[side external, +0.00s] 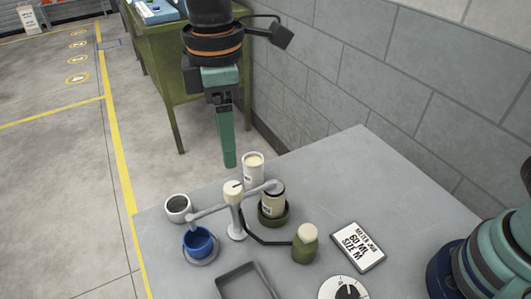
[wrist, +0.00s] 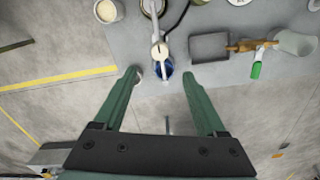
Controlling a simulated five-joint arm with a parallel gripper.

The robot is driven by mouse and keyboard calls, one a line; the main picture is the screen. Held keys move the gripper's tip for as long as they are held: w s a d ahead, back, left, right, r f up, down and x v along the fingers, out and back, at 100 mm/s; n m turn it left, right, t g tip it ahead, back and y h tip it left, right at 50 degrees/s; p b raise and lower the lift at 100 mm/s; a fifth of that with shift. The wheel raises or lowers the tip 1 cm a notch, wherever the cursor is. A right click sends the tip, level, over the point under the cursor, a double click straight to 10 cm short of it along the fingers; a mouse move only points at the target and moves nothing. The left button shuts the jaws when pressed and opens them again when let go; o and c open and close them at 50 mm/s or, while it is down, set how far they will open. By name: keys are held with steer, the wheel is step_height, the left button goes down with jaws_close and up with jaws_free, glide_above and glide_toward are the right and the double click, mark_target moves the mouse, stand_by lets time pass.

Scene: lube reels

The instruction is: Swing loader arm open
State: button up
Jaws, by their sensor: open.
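The loader arm (side external: 209,211) is a thin grey bar on an upright post with a cream cap (side external: 233,190). One end reaches left over a blue cup (side external: 198,243) on a round base. The other end reaches right to a jar (side external: 271,202) in an olive holder. In the wrist view the loader arm (wrist: 158,27) runs up the picture, with the blue cup (wrist: 162,71) at its lower end. My gripper (side external: 229,165) points down above and behind the post, apart from it. In the wrist view my gripper (wrist: 159,73) is open, its fingers spread either side of the blue cup.
A white canister (side external: 253,169) stands behind the post, and a dark-filled white cup (side external: 178,208) stands left. An olive bottle (side external: 305,244), a label sign (side external: 358,246), a dial (side external: 346,290) and a grey tray (side external: 245,283) are nearer. The table's right back is clear.

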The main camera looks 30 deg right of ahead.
mark_target(233, 187)
step_height(233, 187, down, 10)
steer(key=shift+f, duration=0.15)
stand_by(0.3)
jaws_close()
stand_by(1.4)
